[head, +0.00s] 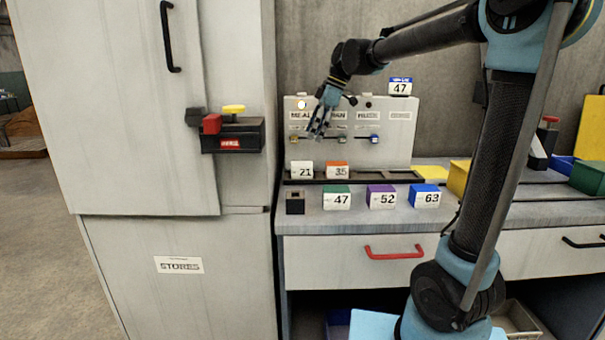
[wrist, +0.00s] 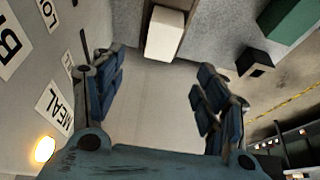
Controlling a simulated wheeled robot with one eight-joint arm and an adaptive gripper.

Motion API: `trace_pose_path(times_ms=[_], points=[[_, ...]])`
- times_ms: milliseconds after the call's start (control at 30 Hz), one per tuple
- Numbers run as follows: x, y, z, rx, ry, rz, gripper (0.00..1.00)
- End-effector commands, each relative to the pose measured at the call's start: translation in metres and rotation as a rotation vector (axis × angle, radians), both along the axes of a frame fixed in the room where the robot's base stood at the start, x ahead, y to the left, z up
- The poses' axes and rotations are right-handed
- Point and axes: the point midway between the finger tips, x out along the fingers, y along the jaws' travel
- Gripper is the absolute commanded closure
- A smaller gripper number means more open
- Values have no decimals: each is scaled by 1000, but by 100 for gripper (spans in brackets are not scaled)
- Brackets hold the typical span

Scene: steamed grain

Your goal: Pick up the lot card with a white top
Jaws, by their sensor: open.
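The lot card with a white top (head: 302,170), numbered 21, stands at the left end of a dark rail at the foot of the panel. It appears as a white block (wrist: 166,30) at the top of the wrist view, beyond the fingertips. My gripper (head: 317,132) is above the rail in front of the panel, apart from the card. Its fingers are spread, with nothing between them (wrist: 160,88).
An orange-topped 35 card (head: 337,171) stands right of the white one. In front are a dark block (head: 295,203) and green (head: 336,199), purple (head: 381,198) and blue (head: 425,197) cards. The label panel (head: 400,140) rises behind; a tall cabinet (head: 236,70) stands left.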

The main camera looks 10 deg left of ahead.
Motion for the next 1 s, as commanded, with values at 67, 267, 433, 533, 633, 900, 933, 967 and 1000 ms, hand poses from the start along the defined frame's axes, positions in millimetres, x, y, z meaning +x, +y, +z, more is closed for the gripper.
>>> trace_pose_path(times_ms=[67, 267, 433, 533, 633, 900, 933, 967, 1000], points=[[-1, 5, -14, 0, 0, 0, 33], [-4, 16, -46, 0, 1, -2, 33], [-6, 24, -64, 0, 0, -2, 33], [-6, 26, -69, 0, 0, -3, 33], [-7, 27, -74, 0, 0, -3, 33], [-10, 38, -107, 0, 0, -2, 33], [-11, 39, -110, 0, 0, -2, 33], [-11, 40, -112, 0, 0, -2, 33], [-11, 41, -115, 0, 0, -2, 33]])
